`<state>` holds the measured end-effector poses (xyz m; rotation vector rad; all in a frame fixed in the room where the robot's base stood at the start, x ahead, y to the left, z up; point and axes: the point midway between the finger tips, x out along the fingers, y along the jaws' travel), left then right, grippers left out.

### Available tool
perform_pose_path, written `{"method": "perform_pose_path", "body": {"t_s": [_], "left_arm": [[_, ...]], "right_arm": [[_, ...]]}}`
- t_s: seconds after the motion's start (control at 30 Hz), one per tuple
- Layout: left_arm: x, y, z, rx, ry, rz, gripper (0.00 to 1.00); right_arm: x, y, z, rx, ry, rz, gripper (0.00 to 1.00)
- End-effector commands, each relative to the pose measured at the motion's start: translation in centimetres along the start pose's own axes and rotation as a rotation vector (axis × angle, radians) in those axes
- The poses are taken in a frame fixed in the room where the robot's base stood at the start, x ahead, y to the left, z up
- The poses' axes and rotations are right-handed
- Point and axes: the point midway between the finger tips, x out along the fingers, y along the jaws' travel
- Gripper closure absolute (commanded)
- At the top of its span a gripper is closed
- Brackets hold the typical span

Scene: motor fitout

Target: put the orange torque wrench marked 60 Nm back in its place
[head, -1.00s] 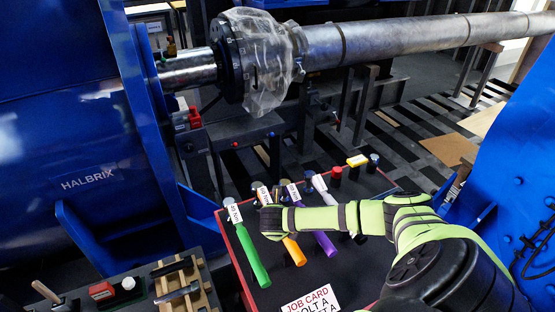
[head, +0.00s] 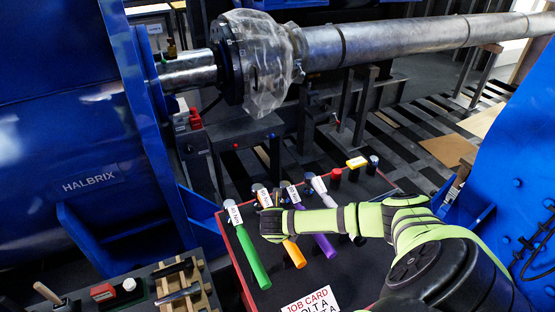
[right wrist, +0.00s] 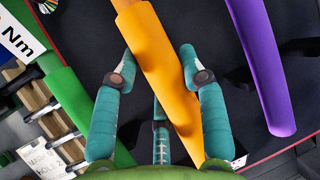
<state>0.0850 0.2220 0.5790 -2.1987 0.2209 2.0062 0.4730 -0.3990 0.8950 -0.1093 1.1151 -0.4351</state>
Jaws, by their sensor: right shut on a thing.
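The orange torque wrench (head: 295,254) lies among other wrenches on the dark board, its orange handle pointing to the near side. Its white label (head: 264,197) shows at the far end, too small to read. My right gripper (head: 270,224) reaches over it from the right and covers part of it. In the right wrist view my right gripper (right wrist: 158,60) has its teal fingers on both sides of the orange handle (right wrist: 168,75), shut on it. Whether the wrench is clear of the board I cannot tell. My left gripper is not in view.
A green wrench (head: 252,257) lies left of the orange one, a purple wrench (head: 325,245) right of it. A job card (head: 312,301) is at the near edge. A wooden rack (head: 202,290) stands at left.

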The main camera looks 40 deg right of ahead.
Motion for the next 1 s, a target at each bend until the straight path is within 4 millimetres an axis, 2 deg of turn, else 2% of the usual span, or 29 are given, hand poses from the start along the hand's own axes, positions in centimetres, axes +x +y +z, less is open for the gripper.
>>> {"method": "perform_pose_path", "body": {"t_s": [0.2,1.0], "left_arm": [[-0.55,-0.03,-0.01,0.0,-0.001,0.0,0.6],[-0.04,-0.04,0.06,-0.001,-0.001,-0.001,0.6]], "right_arm": [[-0.18,-0.08,0.38,0.002,-0.007,0.0,1.0],[0.75,0.23,-0.14,0.002,-0.006,-0.001,1.0]]}}
